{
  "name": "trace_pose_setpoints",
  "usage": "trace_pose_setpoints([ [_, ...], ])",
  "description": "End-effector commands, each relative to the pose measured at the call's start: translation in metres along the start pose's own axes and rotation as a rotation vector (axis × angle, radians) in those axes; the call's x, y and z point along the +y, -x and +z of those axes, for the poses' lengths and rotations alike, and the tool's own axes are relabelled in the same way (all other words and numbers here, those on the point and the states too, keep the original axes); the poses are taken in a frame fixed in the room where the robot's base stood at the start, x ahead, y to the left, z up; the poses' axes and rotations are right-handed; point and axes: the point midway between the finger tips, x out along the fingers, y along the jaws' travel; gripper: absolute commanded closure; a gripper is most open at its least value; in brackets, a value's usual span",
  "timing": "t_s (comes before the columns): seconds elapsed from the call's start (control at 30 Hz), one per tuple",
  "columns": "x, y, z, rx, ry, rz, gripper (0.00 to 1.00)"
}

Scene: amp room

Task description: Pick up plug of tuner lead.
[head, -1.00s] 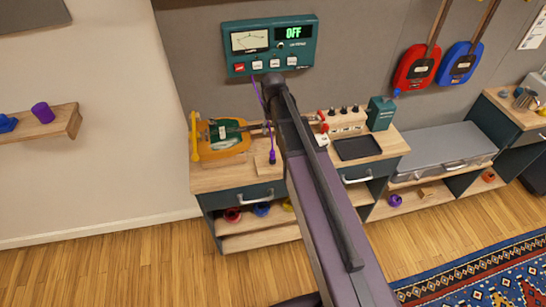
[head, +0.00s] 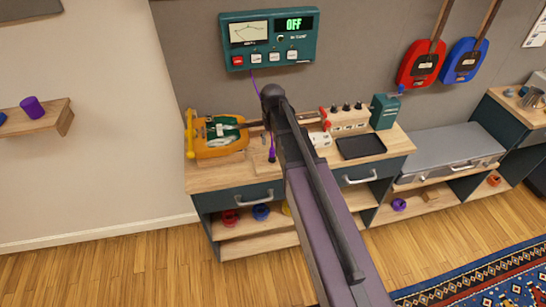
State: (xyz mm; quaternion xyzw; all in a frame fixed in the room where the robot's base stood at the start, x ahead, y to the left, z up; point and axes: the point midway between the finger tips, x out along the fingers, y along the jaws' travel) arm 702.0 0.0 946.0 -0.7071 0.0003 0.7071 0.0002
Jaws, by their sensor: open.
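The teal tuner (head: 269,41) hangs on the grey wall, with a dial and a green "OFF" display. A thin purple lead (head: 252,84) hangs from its underside and passes behind my arm. A purple plug (head: 272,153) shows just left of my arm, upright over the wooden bench top (head: 225,176). I cannot tell whether it stands on the bench or hangs. My arm reaches up the middle of the head view and hides part of the lead. My gripper does not show.
A yellow guitar-shaped item (head: 215,137) lies left of the plug. A cream box with knobs (head: 346,119), a black tray (head: 361,147) and a green box (head: 384,111) stand to the right. A grey case (head: 445,157) lies farther right. Wooden floor is clear at the left front.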

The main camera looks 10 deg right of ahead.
Motion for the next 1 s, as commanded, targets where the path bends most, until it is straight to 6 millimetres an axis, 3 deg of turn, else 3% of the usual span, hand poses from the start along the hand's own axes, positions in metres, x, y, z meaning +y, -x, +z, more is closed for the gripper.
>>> trace_pose_setpoints([
  [0.57,-0.001,-0.005,0.0,0.0,0.001,0.0,0.29],
  [1.0,-0.004,-0.034,0.005,0.0,0.002,0.0,0.29],
])
